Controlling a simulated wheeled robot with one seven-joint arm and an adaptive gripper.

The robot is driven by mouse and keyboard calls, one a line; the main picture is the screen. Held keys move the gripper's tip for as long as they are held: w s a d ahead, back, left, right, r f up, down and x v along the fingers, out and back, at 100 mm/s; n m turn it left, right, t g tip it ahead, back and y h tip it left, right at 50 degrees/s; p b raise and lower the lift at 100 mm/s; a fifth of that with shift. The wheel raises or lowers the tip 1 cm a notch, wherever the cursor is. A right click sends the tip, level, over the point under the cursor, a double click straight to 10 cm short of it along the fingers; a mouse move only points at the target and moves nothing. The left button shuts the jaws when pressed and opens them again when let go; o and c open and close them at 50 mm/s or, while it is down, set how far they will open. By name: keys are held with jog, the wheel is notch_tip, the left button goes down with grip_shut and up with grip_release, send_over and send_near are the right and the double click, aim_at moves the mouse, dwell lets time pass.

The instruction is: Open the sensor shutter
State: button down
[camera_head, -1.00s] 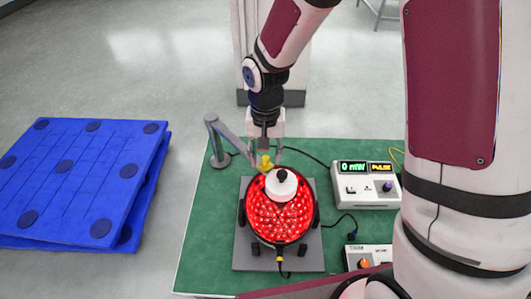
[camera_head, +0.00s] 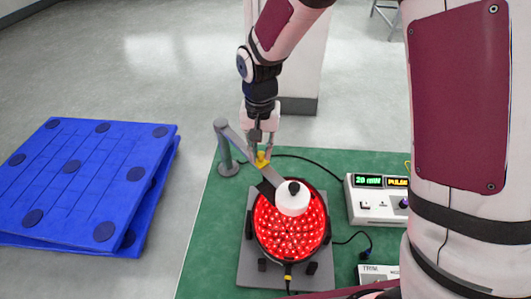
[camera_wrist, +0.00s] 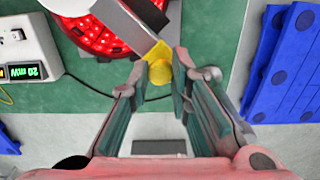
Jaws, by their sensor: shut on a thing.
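I take the bar and knob to be the shutter's lever. My gripper (camera_head: 262,146) is shut on the yellow knob from above. In the wrist view the knob (camera_wrist: 160,72) shows between my fingertips (camera_wrist: 158,82), with the bar running up and left over the red panel (camera_wrist: 100,38). Whether the shutter is open is hidden.
A jointed grey arm on a post (camera_head: 228,160) stands just left of my gripper. A meter box (camera_head: 375,203) reading 20 mW and PULSE stands at right. A trim box (camera_head: 378,272) is nearer. Blue panels (camera_head: 85,185) lie left of the green mat (camera_head: 205,235).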

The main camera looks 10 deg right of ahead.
aim_at(261, 154)
jog(key=c, duration=1.5)
grip_release()
jog(key=shift+o, duration=0.2)
jog(key=shift+r, duration=0.15)
notch_tip(261, 154, up, 12)
jog(key=s+d+r+n+t, duration=0.1)
jog(key=s+d+r+t, duration=0.2)
jog(key=s+d+r, duration=0.6)
jog(key=s+d+r+n+t, duration=0.1)
jog(key=s+d, duration=0.4)
jog(key=s, duration=0.6)
jog(key=shift+s+d+r+n+t, duration=0.2)
jog(key=shift+s+r+n+t, duration=0.1)
jog(key=shift+r+t, duration=0.45)
